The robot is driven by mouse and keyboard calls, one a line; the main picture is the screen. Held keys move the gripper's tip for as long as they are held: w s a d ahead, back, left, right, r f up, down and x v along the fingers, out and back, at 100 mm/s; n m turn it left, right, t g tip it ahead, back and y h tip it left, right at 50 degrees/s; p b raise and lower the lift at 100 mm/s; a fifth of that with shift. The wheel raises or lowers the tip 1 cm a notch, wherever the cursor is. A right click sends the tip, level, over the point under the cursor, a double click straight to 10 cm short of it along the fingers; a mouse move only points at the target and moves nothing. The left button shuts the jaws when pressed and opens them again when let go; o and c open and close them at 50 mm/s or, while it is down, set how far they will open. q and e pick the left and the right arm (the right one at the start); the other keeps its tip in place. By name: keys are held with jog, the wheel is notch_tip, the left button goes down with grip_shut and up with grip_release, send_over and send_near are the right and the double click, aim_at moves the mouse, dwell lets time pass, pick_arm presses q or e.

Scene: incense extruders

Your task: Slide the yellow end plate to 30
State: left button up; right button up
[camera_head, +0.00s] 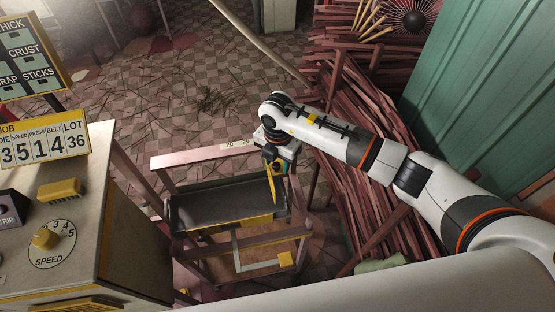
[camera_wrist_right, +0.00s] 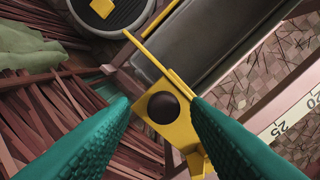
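The yellow end plate (camera_head: 271,186) stands at the right end of a dark tray (camera_head: 215,208). In the right wrist view the yellow plate (camera_wrist_right: 184,130) carries a round black knob (camera_wrist_right: 165,107). My right gripper (camera_head: 274,166) is over the plate; in its wrist view the teal fingertips (camera_wrist_right: 160,100) are apart, either side of the knob, with visible gaps. A pale scale rail (camera_head: 205,154) behind the tray shows 20 and 25; my gripper hides its right part. The wrist view also shows this scale (camera_wrist_right: 281,127). The plate's exact reading cannot be told. My left gripper is out of view.
A machine cabinet (camera_head: 125,240) with a yellow speed dial (camera_head: 45,239) stands at the left. A yellow pad (camera_head: 286,258) is below the tray. Bundles of reddish sticks (camera_head: 345,150) lie to the right, beside a green corrugated wall (camera_head: 480,90). The tiled floor behind is fairly open.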

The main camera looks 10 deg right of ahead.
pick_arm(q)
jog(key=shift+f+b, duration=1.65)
pick_arm(e)
notch_tip(320, 180, up, 12)
